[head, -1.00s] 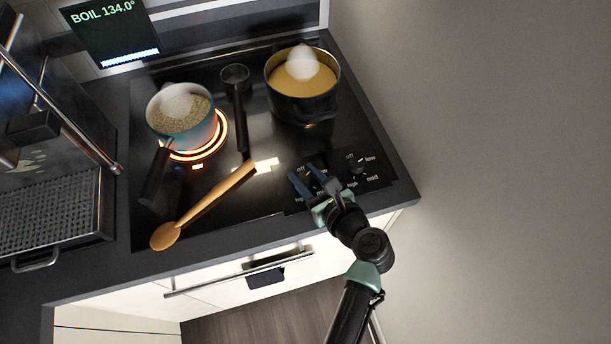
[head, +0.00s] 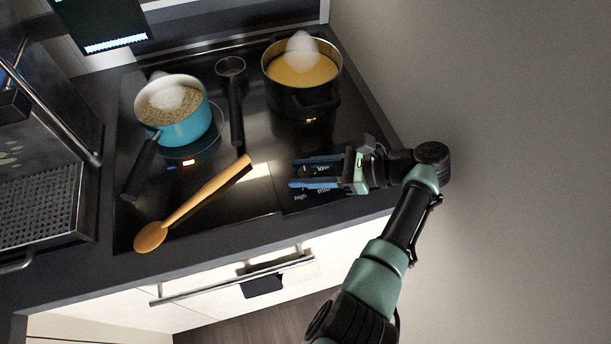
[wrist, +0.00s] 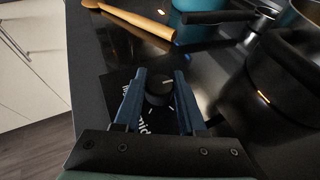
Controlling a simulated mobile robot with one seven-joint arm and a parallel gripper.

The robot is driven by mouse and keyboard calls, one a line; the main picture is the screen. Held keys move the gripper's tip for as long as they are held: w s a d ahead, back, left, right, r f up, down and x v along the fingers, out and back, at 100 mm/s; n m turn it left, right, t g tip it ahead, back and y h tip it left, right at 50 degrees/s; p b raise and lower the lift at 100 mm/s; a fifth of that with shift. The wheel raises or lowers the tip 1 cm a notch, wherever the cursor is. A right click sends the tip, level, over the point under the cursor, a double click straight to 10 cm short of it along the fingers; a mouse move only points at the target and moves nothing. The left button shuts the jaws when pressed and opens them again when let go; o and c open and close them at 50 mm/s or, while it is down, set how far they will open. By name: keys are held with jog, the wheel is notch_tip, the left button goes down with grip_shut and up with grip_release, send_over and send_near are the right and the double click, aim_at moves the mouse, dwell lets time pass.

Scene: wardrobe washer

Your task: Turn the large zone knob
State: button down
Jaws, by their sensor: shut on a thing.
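A dark round knob (wrist: 158,88) sits on the black control panel, with white low, mid and high marks around it. The head view mostly hides the knob behind the fingers. The other knob is hidden under my gripper.
A dark pot (head: 303,98) with yellow contents stands at the back right, close to my gripper in the wrist view. A blue saucepan (head: 184,128) stands on the left zone. A wooden spoon (head: 195,203) and a small dark pan (head: 236,110) lie between.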

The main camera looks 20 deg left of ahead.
aim_at(305, 172)
jog(key=shift+f+n+g+h+b, duration=0.1)
jog(key=shift+n+g+h+b, duration=0.2)
jog(key=shift+n+g+b, duration=0.4)
jog(key=shift+c, duration=2.4)
grip_release()
notch_tip(305, 172, up, 10)
jog(key=p, duration=0.5)
jog(key=shift+p, duration=0.4)
